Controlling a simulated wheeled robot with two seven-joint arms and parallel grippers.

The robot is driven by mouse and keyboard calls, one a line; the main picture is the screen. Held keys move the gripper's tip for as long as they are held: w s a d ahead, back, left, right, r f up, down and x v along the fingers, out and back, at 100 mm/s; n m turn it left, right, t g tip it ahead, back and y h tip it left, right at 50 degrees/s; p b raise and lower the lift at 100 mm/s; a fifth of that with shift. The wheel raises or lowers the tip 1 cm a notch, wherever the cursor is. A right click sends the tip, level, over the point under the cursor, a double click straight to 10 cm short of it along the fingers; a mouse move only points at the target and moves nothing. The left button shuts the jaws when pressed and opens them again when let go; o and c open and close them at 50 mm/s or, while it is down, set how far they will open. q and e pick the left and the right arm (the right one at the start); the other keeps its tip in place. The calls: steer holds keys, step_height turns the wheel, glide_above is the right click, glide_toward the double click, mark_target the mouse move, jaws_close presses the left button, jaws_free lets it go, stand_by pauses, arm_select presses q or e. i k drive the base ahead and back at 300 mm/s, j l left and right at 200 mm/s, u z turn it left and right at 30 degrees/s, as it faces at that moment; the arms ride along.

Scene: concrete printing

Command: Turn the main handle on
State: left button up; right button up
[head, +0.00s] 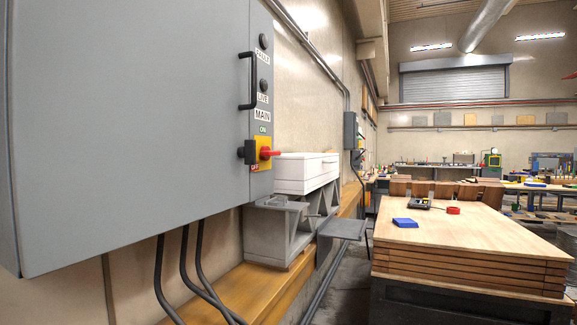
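The main handle (268,153) is a red rotary switch handle on a yellow plate, on the narrow side panel of a large grey electrical cabinet (120,130). It sits below the labels MAIN and ON, with a red OFF label under it. The red part points right, and a dark block (246,152) sticks out at its left. Its exact turn angle is hard to tell at this slant. Neither of my grippers shows in the head view.
A black pull handle (247,81) and dark round buttons (264,41) sit above the switch. Dark cables hang under the cabinet. Grey concrete-like pieces (275,233) stand on a wooden ledge (250,285). A stacked wooden table (460,235) stands at right, with floor between.

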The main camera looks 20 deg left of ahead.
mark_target(266, 153)
steer(key=i+u, duration=0.15)
steer(key=u, duration=0.25)
steer(key=i+l+u, duration=0.1)
steer(key=u, duration=0.3)
steer(key=i+l+u, duration=0.1)
steer(key=l+u, duration=0.15)
steer(key=u, duration=0.15)
steer(key=l+u, duration=0.15)
steer(key=u, duration=0.25)
steer(key=i, duration=0.05)
